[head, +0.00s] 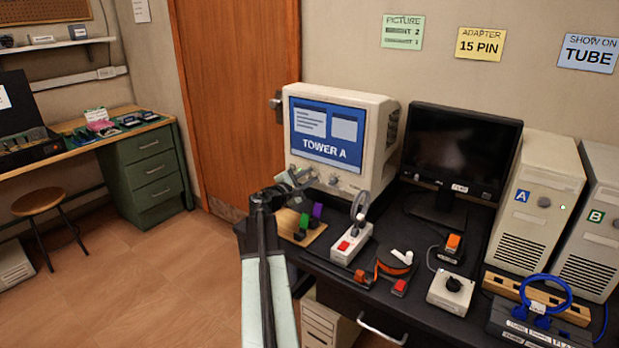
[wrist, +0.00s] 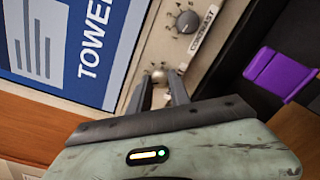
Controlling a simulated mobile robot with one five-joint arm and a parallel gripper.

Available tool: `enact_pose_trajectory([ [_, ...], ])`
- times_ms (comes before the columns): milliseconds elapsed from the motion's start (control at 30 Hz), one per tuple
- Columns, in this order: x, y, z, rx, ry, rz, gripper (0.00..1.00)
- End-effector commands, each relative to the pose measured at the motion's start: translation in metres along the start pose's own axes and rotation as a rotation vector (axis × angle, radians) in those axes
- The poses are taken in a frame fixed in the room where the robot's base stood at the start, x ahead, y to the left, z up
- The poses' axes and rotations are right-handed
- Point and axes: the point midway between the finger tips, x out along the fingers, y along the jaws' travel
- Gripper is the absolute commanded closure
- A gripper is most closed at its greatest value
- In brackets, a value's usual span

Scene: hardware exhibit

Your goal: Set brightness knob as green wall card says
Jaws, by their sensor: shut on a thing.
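The green wall card (head: 403,32) reads PICTURE, with a line ending in 2 and a line ending in 1; dark patches cover part of both words. A beige tube monitor (head: 381,115) shows TOWER A on a blue screen. In the wrist view my gripper (wrist: 160,84) has its fingers on either side of a small round knob (wrist: 158,74) below the screen, shut on it. This knob's label is hidden. A separate knob (wrist: 187,21) beside it is labelled CONTRAST. In the head view my gripper (head: 292,181) is at the monitor's lower front.
A black flat monitor (head: 462,145) and the beige computers A (head: 535,204) and B (head: 597,220) stand to the right. A purple piece (wrist: 280,75) stands close by. A power strip (head: 351,243) and other small parts crowd the black desk (head: 330,275).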

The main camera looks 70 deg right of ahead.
Motion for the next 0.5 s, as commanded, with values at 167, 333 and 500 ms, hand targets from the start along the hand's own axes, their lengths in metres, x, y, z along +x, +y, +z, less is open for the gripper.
enact_pose_trajectory([
  [167,-0.0007,-0.003,-0.0002,-0.036,-0.002,-0.008,1.0],
  [333,-0.0006,-0.0033,0.0001,-0.052,-0.003,-0.009,1.0],
  [500,-0.0004,-0.0034,0.0004,-0.053,-0.004,-0.009,1.0],
])
